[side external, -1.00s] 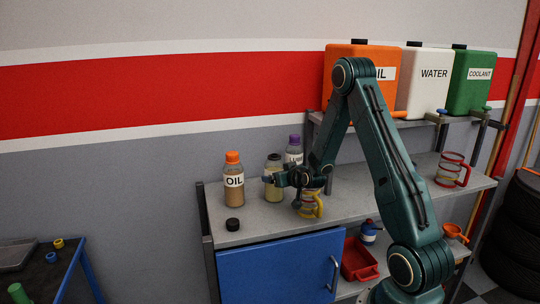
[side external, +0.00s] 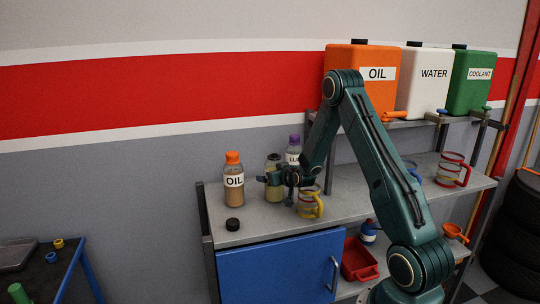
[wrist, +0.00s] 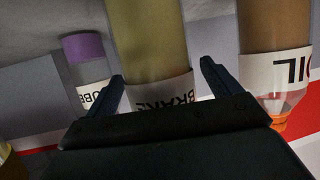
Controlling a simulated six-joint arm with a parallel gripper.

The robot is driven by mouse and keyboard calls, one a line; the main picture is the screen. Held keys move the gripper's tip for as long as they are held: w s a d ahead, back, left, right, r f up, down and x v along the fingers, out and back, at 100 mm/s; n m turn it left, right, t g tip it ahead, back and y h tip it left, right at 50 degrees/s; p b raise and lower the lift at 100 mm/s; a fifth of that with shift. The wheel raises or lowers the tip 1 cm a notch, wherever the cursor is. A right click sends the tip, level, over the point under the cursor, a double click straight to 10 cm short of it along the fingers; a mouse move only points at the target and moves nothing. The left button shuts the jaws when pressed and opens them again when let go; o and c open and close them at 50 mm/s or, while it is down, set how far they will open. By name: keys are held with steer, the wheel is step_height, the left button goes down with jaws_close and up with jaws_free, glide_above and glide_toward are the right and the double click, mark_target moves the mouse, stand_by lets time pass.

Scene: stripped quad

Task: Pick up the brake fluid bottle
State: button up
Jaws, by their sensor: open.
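The brake fluid bottle (side external: 274,190) holds yellowish fluid under a dark cap and stands on the grey bench between the oil bottle and the purple-capped bottle. In the wrist view the brake fluid bottle (wrist: 150,40) shows its "BRAKE" label upside down, right ahead of the jaws. My gripper (side external: 268,179) is at the bottle's upper half in the side view. In the wrist view the open fingers of my gripper (wrist: 163,82) lie to either side of the bottle. I cannot tell whether they touch it. The bottle's cap is hidden in the wrist view.
The orange-capped oil bottle (side external: 233,182) stands close on the left. The purple-capped bottle (side external: 294,150) stands behind on the right. A yellow-handled jug (side external: 310,203) is below my wrist, and a black cap (side external: 233,225) lies near the bench front. A red-handled jug (side external: 452,169) stands farther right.

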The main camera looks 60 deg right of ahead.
steer(key=shift+r, duration=0.1)
steer(key=c, duration=1.5)
steer(key=shift+r, duration=0.1)
step_height(320, 180, up, 20)
steer(key=shift+f, duration=0.1)
